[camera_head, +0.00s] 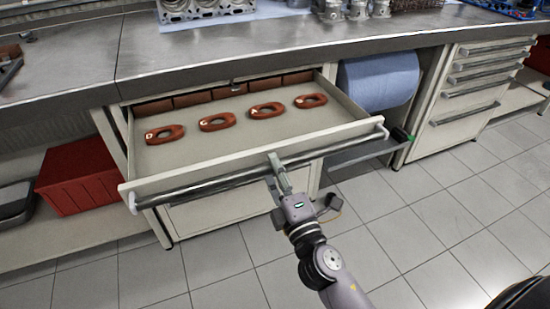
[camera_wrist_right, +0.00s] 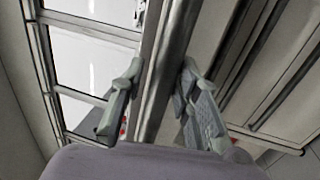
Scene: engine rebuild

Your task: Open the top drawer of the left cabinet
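The top drawer (camera_head: 240,137) of the left cabinet (camera_head: 215,214) stands far out from under the workbench, its inside showing. A long bar handle (camera_head: 225,182) runs along its front. My right gripper (camera_head: 279,174) is at the handle, near the middle of the drawer front. In the right wrist view the two fingers (camera_wrist_right: 160,85) lie on either side of the bar (camera_wrist_right: 163,60), with the tips against it or very close. The gripper looks shut on the handle. My left gripper does not show.
Several reddish-brown oval parts (camera_head: 217,121) lie in the drawer. A red bin (camera_head: 80,176) stands on the shelf at left. A blue paper roll (camera_head: 379,80) hangs at right, near another drawer cabinet (camera_head: 468,90). The tiled floor (camera_head: 430,225) in front is clear at right.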

